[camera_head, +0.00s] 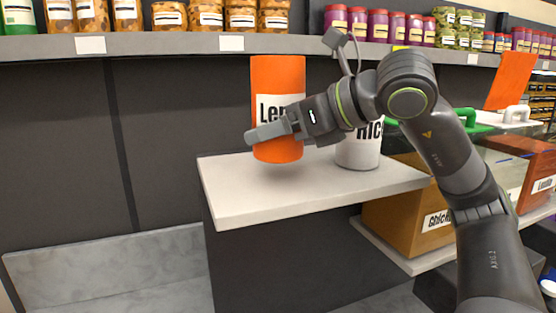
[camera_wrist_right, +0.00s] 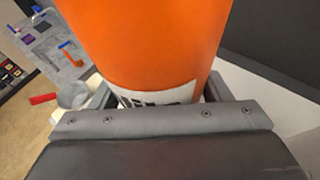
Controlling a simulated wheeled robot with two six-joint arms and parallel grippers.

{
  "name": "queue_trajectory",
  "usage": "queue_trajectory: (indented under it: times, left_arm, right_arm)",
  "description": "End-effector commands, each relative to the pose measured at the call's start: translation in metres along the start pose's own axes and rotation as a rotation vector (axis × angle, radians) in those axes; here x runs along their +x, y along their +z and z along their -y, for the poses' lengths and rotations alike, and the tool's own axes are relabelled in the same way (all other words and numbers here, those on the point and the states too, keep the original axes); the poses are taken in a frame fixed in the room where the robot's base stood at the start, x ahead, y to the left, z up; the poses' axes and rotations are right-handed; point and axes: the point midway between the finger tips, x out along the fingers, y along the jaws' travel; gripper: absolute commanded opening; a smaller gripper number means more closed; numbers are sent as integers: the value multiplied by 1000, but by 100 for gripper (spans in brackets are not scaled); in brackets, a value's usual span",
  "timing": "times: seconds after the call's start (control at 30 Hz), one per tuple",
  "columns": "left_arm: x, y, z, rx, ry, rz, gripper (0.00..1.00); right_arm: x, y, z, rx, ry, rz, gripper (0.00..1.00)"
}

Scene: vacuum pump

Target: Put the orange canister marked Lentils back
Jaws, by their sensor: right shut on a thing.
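The orange canister (camera_head: 277,80) has a white label with black letters, partly covered by my right gripper. It is upright in the head view, and its base seems to hang just above the white shelf (camera_head: 240,200), with a soft shadow below. My right gripper (camera_head: 272,133) is shut around the canister's lower half. In the right wrist view the orange canister (camera_wrist_right: 145,40) fills the space between the fingers of the gripper (camera_wrist_right: 158,100). A white canister (camera_head: 357,153) marked Rice stands on the same shelf, behind my right gripper. My left gripper is not in view.
The white shelf is bare to the left and front of the canister. A long upper shelf (camera_head: 160,45) with several jars runs above.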

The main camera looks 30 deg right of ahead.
Motion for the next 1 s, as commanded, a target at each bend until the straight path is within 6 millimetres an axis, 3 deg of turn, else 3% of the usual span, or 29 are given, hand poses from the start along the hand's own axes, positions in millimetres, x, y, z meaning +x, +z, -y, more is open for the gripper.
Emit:
queue_trajectory:
  times: [0.3,0.73,0.77,0.9,1.0]
  left_arm:
    - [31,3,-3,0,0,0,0]
    - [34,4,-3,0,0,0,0]
    - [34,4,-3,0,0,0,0]
    - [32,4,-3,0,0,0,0]
    - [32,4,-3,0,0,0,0]
  right_arm:
    - [13,-31,0,-1,-1,2,21]
    - [14,-34,0,-1,0,2,21]
    - [14,-35,0,0,0,-1,72]
    - [14,-34,0,0,0,-1,90]
    - [14,-34,0,0,0,-1,93]
